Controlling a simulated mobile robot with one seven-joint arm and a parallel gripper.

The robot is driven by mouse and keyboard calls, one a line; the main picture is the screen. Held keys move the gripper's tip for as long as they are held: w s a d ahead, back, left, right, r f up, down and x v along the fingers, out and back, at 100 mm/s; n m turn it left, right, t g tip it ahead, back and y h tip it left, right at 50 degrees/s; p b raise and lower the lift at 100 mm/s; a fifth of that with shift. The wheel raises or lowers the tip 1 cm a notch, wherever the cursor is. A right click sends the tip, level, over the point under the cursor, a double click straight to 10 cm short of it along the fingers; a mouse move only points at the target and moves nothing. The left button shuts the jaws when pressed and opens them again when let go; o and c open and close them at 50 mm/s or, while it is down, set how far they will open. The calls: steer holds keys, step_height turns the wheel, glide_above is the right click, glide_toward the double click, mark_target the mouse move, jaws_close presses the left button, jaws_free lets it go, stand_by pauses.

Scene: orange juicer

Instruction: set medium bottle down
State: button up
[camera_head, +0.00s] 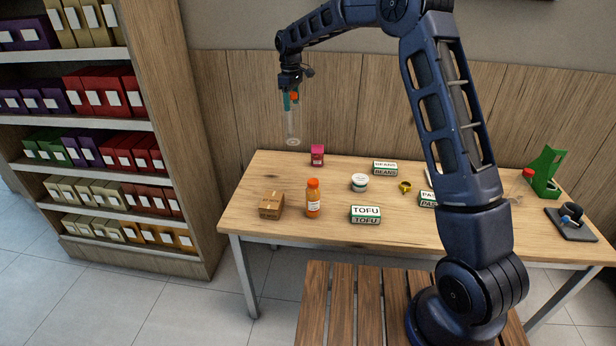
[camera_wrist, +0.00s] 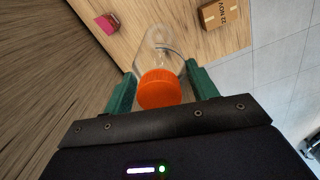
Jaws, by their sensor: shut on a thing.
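The medium bottle (camera_head: 292,128) is clear with an orange cap. My gripper (camera_head: 291,100) is shut on it near the cap and holds it upright, high above the back left part of the wooden table (camera_head: 262,172). In the wrist view the bottle (camera_wrist: 160,45) sits between the green fingers of my gripper (camera_wrist: 160,88), its orange cap toward the camera and its clear body pointing down toward the table. The bottle's base is clear of the table.
Below stand a pink box (camera_head: 317,155), a cardboard box (camera_head: 271,205), an orange bottle (camera_head: 313,198), a white tub (camera_head: 360,182) and a tofu box (camera_head: 365,215). Bare table lies left of the pink box. A shelf (camera_head: 165,120) stands at left; a wooden wall (camera_head: 230,90) is behind.

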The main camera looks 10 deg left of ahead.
steer(key=s+d+n, duration=0.1)
steer(key=d, duration=0.7)
step_height(320, 180, down, 20)
steer(key=shift+d, duration=0.15)
steer(key=shift+f, duration=0.2)
steer(key=o, duration=1.2)
steer(key=shift+r, duration=0.1)
step_height(320, 180, up, 12)
